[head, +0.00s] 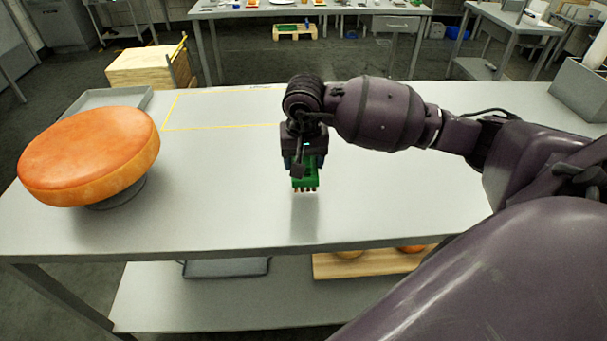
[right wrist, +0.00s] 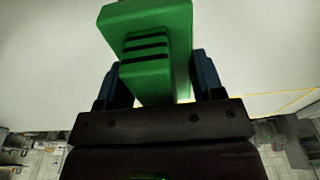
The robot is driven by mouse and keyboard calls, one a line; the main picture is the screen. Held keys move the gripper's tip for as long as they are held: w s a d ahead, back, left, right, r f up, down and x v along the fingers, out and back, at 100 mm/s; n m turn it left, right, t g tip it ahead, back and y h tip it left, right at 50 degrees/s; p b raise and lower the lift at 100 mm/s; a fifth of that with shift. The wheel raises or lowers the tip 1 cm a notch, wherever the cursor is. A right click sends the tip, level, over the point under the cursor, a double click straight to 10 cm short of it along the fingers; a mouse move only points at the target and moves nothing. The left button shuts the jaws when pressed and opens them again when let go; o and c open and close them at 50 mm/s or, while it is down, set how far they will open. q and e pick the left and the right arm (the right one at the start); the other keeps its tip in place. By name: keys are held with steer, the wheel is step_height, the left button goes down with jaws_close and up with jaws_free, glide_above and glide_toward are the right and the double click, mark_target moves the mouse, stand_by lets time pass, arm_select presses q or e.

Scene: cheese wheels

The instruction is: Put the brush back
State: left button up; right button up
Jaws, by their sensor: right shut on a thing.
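The green brush (head: 306,175) is held in my right gripper (head: 303,163) over the middle of the table, with its bristles pointing down. It appears to be a little above the table top, with a faint shadow below it. In the right wrist view the green brush (right wrist: 152,45) sits between the two blue fingers of the right gripper (right wrist: 160,75), which are shut on it. Dark stripes show on the brush's green body. My left gripper is not in view.
A large orange cheese wheel (head: 90,152) rests tilted on a round stand (head: 118,195) at the table's left. A grey tray (head: 108,97) lies behind it. Yellow lines (head: 172,112) mark an area at the back. A grey bin (head: 580,88) stands at the right. The table's middle front is clear.

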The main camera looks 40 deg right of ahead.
steer(key=shift+f, duration=2.4)
